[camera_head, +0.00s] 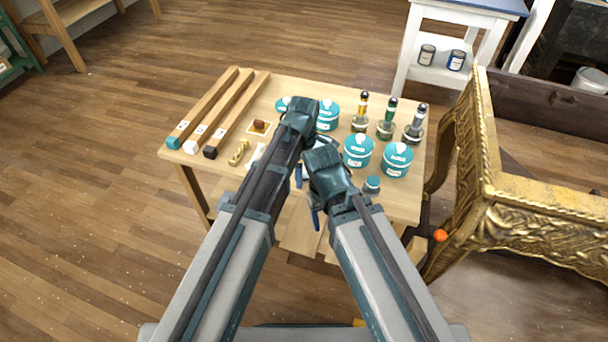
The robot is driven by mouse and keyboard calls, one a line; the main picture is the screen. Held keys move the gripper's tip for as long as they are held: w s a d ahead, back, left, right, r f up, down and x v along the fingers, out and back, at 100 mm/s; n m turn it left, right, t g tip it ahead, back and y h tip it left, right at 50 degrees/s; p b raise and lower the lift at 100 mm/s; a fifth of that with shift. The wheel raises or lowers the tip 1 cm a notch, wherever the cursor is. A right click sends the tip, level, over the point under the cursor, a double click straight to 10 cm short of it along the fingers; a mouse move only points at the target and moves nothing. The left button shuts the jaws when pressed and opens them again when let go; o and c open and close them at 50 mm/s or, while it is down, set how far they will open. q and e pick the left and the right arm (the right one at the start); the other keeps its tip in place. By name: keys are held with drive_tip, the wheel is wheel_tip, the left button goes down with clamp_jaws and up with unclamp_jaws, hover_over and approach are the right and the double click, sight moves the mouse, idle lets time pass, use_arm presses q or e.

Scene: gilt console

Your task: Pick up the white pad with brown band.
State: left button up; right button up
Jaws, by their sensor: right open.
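A small white piece (257,152) lies on the wooden table, partly hidden behind my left arm. It may be the white pad, but I cannot make out a brown band on it. My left gripper (301,112) is over the middle of the table, among the teal tins. Its fingers are hidden by its own wrist, so I cannot tell whether it is open. My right gripper (320,155) is lower and just to the right, over the table's front half. It is open, and I see nothing held in it.
Several teal tins (397,160) and small bottles (389,118) crowd the right of the table (228,171). Long wooden bars (203,110) and a square card with a brown piece (259,127) are at left. A gilt console (500,190) stands close on the right.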

use_arm(q)
drive_tip(key=c, duration=1.4)
drive_tip(key=shift+r, duration=0.1)
use_arm(e)
drive_tip(key=shift+r, duration=0.1)
